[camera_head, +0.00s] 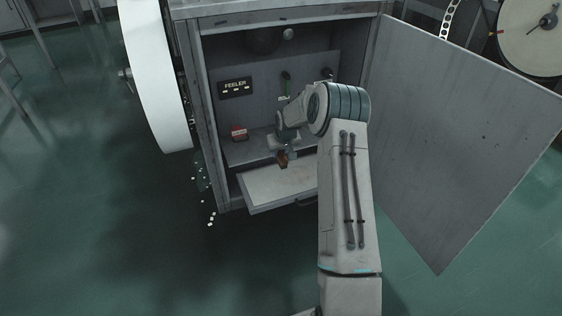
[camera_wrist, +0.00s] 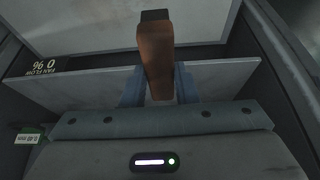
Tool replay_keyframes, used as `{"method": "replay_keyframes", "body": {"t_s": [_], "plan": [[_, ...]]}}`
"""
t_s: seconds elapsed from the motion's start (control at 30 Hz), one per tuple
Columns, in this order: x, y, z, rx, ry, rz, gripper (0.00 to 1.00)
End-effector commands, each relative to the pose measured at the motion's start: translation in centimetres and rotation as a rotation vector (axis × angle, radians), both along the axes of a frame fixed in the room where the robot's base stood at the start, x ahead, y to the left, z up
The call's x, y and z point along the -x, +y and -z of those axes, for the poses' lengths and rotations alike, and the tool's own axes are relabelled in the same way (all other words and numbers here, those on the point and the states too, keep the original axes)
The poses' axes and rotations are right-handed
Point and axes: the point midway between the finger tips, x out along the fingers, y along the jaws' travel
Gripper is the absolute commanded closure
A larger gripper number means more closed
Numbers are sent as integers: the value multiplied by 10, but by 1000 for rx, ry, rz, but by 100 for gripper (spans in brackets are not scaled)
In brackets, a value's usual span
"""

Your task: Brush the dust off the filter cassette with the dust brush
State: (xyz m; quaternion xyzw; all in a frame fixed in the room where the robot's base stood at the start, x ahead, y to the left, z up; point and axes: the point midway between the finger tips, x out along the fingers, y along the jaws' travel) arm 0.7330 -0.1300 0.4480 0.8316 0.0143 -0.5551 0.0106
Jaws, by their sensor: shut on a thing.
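My gripper (camera_head: 284,151) is inside the open cabinet, above a pale flat drawer-like panel, which I take to be the filter cassette (camera_head: 262,188). The panel sticks out at the cabinet's lower front and has a dark handle on its front edge. In the wrist view my gripper's blue-grey fingers (camera_wrist: 158,88) are shut on a brown block-like handle with a dark end, which I take to be the dust brush (camera_wrist: 155,48). The brush also shows small in the head view (camera_head: 282,159). A large pale panel (camera_wrist: 85,22), probably the cassette, lies beyond it. I cannot make out dust or bristle contact.
The grey cabinet door (camera_head: 460,140) stands open on the right. A red box (camera_head: 239,133) sits on the inner shelf, below a FEELER panel (camera_head: 235,88). A large white roll (camera_head: 155,75) stands left of the cabinet. Small white bits lie on the green floor (camera_head: 80,230).

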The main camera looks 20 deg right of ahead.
Motion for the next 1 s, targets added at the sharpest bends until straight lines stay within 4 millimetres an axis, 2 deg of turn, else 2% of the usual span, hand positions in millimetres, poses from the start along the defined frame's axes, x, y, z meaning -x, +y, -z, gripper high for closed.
{"method": "replay_keyframes", "body": {"t_s": [0.33,0.73,1.0], "plan": [[-4,-5,19,-2,-2,1,92],[-4,-5,68,-2,-3,1,92],[-4,-5,76,-2,-3,1,92]]}}
